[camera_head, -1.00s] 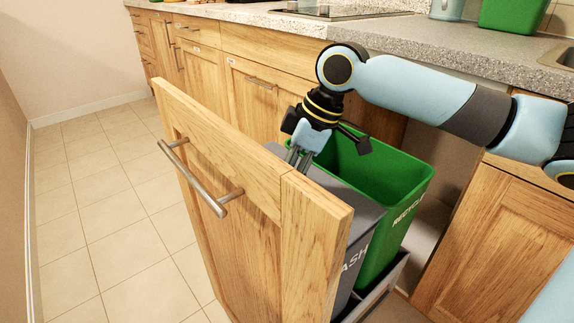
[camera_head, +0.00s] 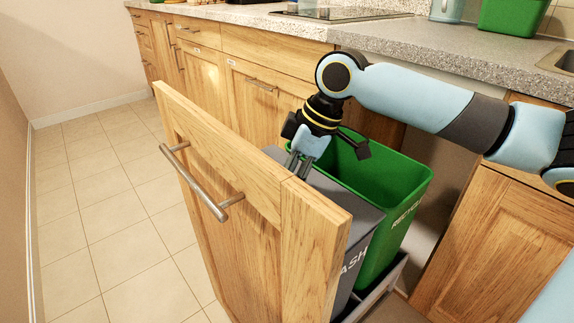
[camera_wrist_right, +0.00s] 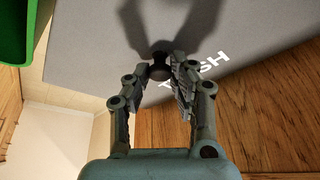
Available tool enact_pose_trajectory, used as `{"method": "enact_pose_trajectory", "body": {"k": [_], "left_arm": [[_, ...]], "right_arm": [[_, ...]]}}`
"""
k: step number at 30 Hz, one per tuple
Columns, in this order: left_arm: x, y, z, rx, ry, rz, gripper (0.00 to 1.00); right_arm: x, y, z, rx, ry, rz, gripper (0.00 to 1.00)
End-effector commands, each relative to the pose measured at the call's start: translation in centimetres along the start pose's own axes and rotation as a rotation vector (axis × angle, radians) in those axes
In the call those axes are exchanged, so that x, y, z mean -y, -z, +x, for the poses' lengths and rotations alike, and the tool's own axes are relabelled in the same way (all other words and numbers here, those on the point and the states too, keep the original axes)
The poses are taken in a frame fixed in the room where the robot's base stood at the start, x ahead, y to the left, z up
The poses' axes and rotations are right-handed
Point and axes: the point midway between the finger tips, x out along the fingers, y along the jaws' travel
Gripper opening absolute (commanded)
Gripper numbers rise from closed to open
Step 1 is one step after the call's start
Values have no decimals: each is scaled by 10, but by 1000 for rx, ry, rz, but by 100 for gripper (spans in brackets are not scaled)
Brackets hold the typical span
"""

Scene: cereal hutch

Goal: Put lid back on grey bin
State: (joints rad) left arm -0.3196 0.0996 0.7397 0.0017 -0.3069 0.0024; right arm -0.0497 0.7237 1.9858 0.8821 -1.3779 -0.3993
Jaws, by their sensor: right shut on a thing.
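The grey bin (camera_head: 358,268) stands in the pull-out drawer behind its wooden front, with white lettering on its side. Its grey lid (camera_head: 349,197) lies flat over the bin's top; I cannot tell whether it is fully seated. My right gripper (camera_head: 297,168) reaches down onto the lid, its fingertips partly hidden by the drawer front. In the right wrist view my right gripper (camera_wrist_right: 165,72) is shut on the dark round knob (camera_wrist_right: 159,66) of the grey lid (camera_wrist_right: 85,60). My left gripper is not in view.
An open green recycling bin (camera_head: 398,205) stands beside the grey bin. The wooden drawer front (camera_head: 235,180) with a metal handle (camera_head: 200,185) rises close to the gripper. The counter (camera_head: 440,55) is behind my arm. The tiled floor (camera_head: 95,220) at left is clear.

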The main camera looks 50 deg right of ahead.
Motion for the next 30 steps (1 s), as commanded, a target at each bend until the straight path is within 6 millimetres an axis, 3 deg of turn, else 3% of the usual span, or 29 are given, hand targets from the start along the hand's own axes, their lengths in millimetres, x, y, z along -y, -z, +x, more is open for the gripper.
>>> {"method": "enact_pose_trajectory", "body": {"k": [11, 12, 17, 23, 28, 30], "left_arm": [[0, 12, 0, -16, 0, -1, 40], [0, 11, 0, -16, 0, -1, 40], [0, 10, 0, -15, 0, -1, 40], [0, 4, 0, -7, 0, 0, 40], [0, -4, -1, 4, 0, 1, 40], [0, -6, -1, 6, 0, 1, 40]], "right_arm": [[0, 0, 0, -1, 1, -1, 0], [0, 0, 0, -1, 1, -1, 26], [0, 0, 0, -1, 1, -1, 47], [0, 0, 0, -1, 1, -1, 49], [0, 0, 0, 0, 1, 0, 70], [0, 0, 0, 0, 1, 0, 72]]}}
